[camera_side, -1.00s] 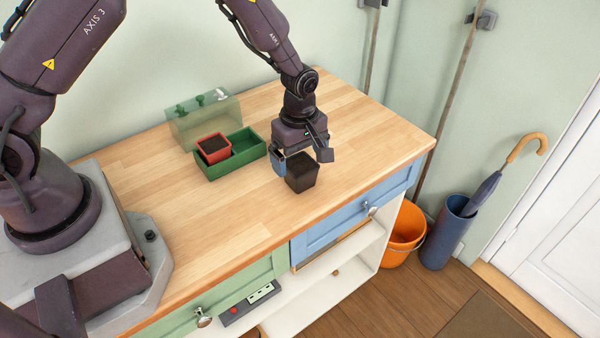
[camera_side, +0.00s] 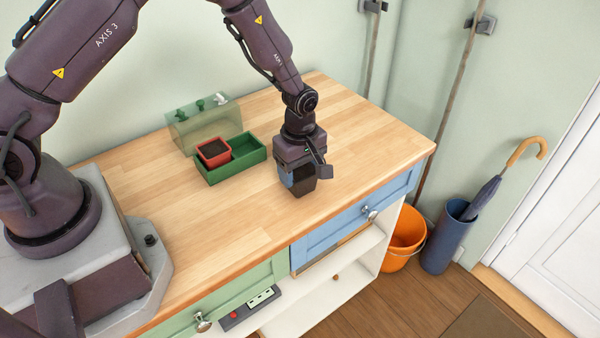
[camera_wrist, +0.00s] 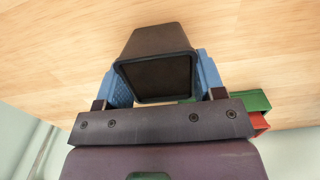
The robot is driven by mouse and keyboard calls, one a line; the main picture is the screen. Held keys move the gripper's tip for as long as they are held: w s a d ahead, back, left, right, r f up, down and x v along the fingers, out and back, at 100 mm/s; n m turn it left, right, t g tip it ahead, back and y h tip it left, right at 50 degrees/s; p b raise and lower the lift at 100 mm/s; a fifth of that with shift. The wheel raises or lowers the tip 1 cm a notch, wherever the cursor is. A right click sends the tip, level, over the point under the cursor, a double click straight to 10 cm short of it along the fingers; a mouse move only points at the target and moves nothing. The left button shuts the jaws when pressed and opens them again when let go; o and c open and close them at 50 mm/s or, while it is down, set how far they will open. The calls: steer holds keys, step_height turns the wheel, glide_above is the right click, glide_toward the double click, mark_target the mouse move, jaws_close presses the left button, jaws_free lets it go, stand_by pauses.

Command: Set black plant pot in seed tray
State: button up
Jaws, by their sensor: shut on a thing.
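In the wrist view the pot (camera_wrist: 158,44) sits between the blue finger pads. My gripper (camera_side: 303,176) points down over it and is shut on its sides; in the wrist view my gripper (camera_wrist: 160,82) has one pad on either side of the pot. I cannot tell whether the pot's base touches the worktop. The green seed tray (camera_side: 246,152) lies to the left and further back.
A clear green-tinted cover (camera_side: 203,122) with small knobs stands behind the tray. The worktop (camera_side: 230,205) between tray and gripper is clear. The worktop's front edge is close to the black pot. An orange bucket (camera_side: 404,238) and an umbrella stand (camera_side: 442,240) are on the floor to the right.

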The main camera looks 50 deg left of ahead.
steer(key=shift+r, duration=0.5)
steer(key=r, duration=0.3)
steer(key=shift+s, duration=0.2)
steer(key=s+a+r, duration=0.1)
steer(key=s+r, duration=0.8)
steer(key=s, duration=0.4)
steer(key=n, duration=1.8)
glide_toward(242, 136)
steer(key=s+d+r, duration=0.2)
steer(key=d+r, duration=0.1)
steer(key=shift+w+d+f, duration=0.1)
steer(key=shift+f, duration=2.45)
steer(key=shift+w+d+f, duration=0.1)
steer(key=shift+f, duration=2.4)
